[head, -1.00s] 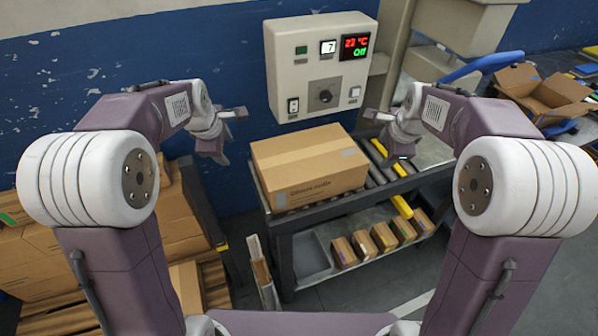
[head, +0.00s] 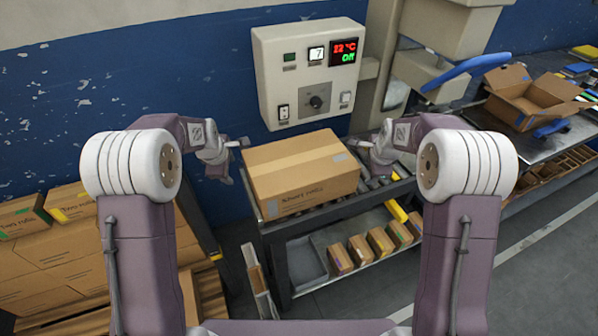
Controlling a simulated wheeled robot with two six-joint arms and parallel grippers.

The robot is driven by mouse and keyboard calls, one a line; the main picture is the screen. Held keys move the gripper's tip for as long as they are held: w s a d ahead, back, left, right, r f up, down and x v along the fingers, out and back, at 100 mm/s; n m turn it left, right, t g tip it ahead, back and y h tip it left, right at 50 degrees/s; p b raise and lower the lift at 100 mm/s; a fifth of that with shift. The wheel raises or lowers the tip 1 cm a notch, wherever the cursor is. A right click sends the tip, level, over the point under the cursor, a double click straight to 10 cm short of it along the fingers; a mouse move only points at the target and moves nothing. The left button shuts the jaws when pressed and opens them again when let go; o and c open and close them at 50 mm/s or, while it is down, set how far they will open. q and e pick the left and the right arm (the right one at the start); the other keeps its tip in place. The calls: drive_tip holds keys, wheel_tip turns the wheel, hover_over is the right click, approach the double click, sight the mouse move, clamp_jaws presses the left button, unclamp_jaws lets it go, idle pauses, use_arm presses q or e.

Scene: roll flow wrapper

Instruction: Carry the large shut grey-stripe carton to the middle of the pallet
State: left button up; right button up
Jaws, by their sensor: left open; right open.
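A large shut brown carton (head: 300,178) sits on the roller table (head: 330,214), with a grey patch at its right end and a small grey mark on its front. My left gripper (head: 224,166) is open beside the carton's left end. My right gripper (head: 376,160) is open close by the carton's right end. I cannot tell whether either touches it. The wooden pallet (head: 206,290) is at the lower left, largely hidden by stacked cartons and my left arm.
Several stacked cartons (head: 62,262) stand at the lower left, some with green or yellow stripes. Several small cartons (head: 381,242) sit on the shelf under the table. A control box (head: 312,72) hangs behind the carton. An open carton (head: 530,98) is on the right bench.

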sight(242, 173)
drive_tip(key=x, duration=0.3)
drive_tip(key=shift+w+a+f, duration=0.15)
drive_tip(key=shift+a, duration=0.6)
use_arm(q)
drive_tip(key=f, duration=0.1)
drive_tip(key=w+d+f, duration=0.1)
drive_tip(key=shift+w+d+f, duration=0.25)
drive_tip(key=shift+d+f, duration=0.05)
drive_tip(key=shift+f, duration=0.1)
use_arm(e)
drive_tip(key=shift+a, duration=0.15)
use_arm(q)
drive_tip(key=shift+d, duration=0.55)
use_arm(e)
drive_tip(key=shift+a, duration=0.35)
use_arm(q)
drive_tip(key=shift+r, duration=0.1)
